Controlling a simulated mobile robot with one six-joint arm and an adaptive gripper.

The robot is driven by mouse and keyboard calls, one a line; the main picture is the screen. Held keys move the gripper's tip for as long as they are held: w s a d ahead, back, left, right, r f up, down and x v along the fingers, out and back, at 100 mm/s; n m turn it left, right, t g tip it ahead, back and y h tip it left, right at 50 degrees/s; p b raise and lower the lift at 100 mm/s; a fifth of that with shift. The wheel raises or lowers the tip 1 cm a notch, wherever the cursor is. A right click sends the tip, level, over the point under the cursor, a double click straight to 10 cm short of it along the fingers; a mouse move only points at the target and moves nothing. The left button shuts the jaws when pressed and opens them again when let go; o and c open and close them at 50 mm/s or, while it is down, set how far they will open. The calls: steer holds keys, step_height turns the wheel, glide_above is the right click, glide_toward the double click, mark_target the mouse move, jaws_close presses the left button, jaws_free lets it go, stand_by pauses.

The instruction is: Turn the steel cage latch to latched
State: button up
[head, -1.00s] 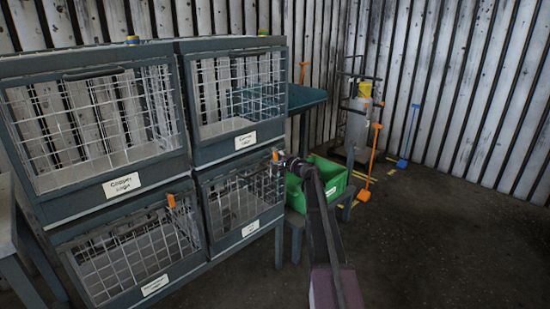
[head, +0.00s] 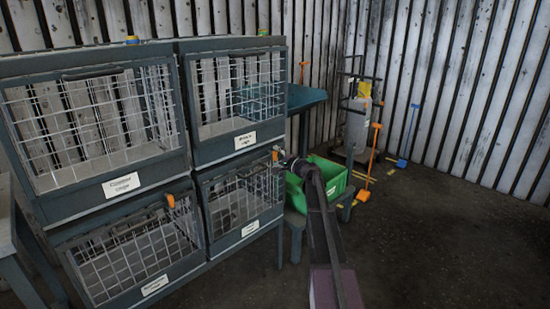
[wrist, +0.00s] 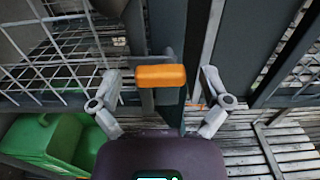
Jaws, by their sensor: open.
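The latch's orange handle (wrist: 160,76) lies crosswise in the wrist view, between my gripper's two fingers, with a gap on each side. It sits at the edge of the lower right cage (head: 238,203), near its upper right corner, and its orange end (head: 276,155) also shows in the head view. The cage's label (head: 250,228) is too small to read. My gripper (wrist: 160,82) is open and empty around the handle; no finger visibly touches it. In the head view my arm partly hides this area.
Other mesh cages stand above and to the left; the lower left one (head: 133,250) has its own orange handle (head: 171,201). A green bin (head: 332,178) stands close to the right of my gripper.

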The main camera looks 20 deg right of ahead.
steer(key=v, duration=1.1)
steer(key=shift+s, duration=0.25)
steer(key=s+a+f+n+g, duration=0.3)
steer(key=a+f, duration=0.1)
steer(key=a, duration=0.4)
steer(key=s+a+f+n+g+y, duration=0.1)
steer(key=s+a+f+n+g, duration=0.25)
steer(key=a, duration=0.45)
steer(key=s+a+f+n+g, duration=0.2)
steer(key=s+a+f+g, duration=0.15)
steer(key=a, duration=0.45)
steer(key=s+a+f+n+g+h, duration=0.3)
steer(key=s+a+f+g+h, duration=0.1)
steer(key=s, duration=0.6)
steer(key=s+a+f+n+g+h, duration=0.2)
steer(key=s+a+f+g+h, duration=0.15)
steer(key=s, duration=0.65)
step_height(320, 180, up, 30)
steer(key=p, duration=3)
steer(key=shift+s+a+r+p, duration=0.25)
steer(key=shift+s+a+p, duration=0.05)
steer(key=shift+s, duration=0.05)
steer(key=shift+t, duration=0.25)
